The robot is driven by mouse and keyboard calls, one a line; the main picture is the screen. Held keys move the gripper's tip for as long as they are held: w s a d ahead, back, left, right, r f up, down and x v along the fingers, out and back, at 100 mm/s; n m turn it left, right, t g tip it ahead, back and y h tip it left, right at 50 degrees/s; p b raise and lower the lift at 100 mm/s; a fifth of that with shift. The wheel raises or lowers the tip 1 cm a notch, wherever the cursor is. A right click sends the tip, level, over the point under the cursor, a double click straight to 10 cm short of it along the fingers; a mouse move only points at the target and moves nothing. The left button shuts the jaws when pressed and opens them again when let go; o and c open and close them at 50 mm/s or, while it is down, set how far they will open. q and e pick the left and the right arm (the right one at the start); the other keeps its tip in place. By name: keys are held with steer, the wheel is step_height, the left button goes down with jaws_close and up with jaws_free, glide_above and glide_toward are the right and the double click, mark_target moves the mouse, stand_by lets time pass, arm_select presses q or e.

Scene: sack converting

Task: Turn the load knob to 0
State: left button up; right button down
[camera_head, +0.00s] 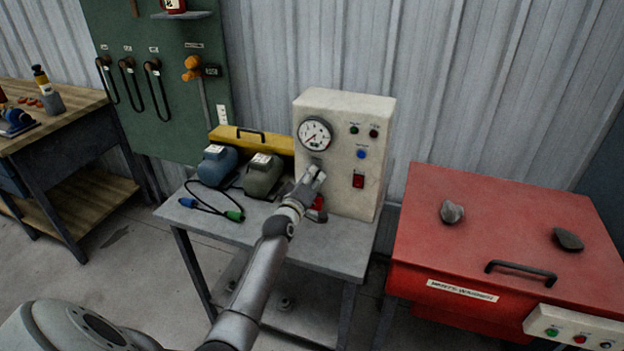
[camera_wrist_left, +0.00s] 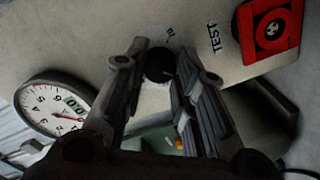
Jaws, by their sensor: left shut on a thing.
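The load knob (camera_wrist_left: 158,66) is a small round black knob on the pale face of the control box (camera_head: 379,135). In the left wrist view it sits between the fingertips of my left gripper (camera_wrist_left: 153,72), which is shut on it. In the head view my left gripper (camera_head: 311,180) reaches the box face just below the gauge (camera_head: 315,134) and hides the knob. The gauge also shows in the left wrist view (camera_wrist_left: 52,106), with a red needle and a small green display. The knob's exact setting cannot be read. My right gripper is not in view.
A red square part (camera_wrist_left: 272,28) is beside a TEST label. The box stands on a grey table (camera_head: 335,253) with a blue motor (camera_head: 217,166), a dark green motor (camera_head: 262,177) and a cable. A red cabinet (camera_head: 500,225) stands to the right, a wooden bench (camera_head: 60,125) to the left.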

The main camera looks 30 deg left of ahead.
arm_select(q)
steer(key=shift+f, duration=0.1)
stand_by(0.3)
steer(key=o, duration=1)
steer(key=shift+o, duration=0.2)
steer(key=v, duration=1.2)
steer(key=shift+d, duration=0.15)
